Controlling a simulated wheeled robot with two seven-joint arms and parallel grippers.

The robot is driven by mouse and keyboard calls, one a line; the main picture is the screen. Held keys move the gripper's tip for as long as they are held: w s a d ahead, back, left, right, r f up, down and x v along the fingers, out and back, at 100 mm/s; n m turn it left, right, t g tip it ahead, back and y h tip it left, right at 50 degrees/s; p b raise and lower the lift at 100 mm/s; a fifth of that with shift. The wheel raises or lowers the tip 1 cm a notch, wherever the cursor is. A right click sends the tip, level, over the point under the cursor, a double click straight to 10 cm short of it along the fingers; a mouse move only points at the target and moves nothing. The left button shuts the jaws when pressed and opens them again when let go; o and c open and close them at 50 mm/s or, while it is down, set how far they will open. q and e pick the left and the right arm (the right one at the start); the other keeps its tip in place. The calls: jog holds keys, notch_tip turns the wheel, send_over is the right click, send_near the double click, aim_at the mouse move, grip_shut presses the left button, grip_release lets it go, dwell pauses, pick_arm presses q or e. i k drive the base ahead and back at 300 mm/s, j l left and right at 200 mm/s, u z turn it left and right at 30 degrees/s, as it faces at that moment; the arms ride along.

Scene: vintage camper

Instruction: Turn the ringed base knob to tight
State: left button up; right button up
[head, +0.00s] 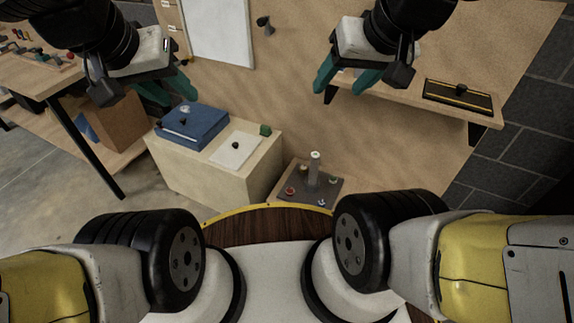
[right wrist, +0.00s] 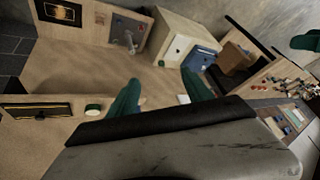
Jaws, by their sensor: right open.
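A grey base plate (head: 307,198) with an upright grey post (head: 314,168) stands low at the middle of the head view. Small knobs sit around the post: a red one (head: 290,190), a green one (head: 334,181) and a blue one (head: 321,203). Which knob carries a ring is too small to tell. The plate also shows at the top of the right wrist view (right wrist: 118,27). My right gripper (head: 345,88) is open and empty, high above and right of the plate; its fingers show in the right wrist view (right wrist: 163,95). My left gripper (head: 170,92) is open and empty, above a blue box.
A shelf (head: 420,88) with a black panel (head: 458,96) is at right. A workbench (head: 35,72) is at far left.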

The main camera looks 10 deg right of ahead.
aim_at(289, 191)
jog(key=i+j, duration=0.85)
jog(key=i, duration=0.1)
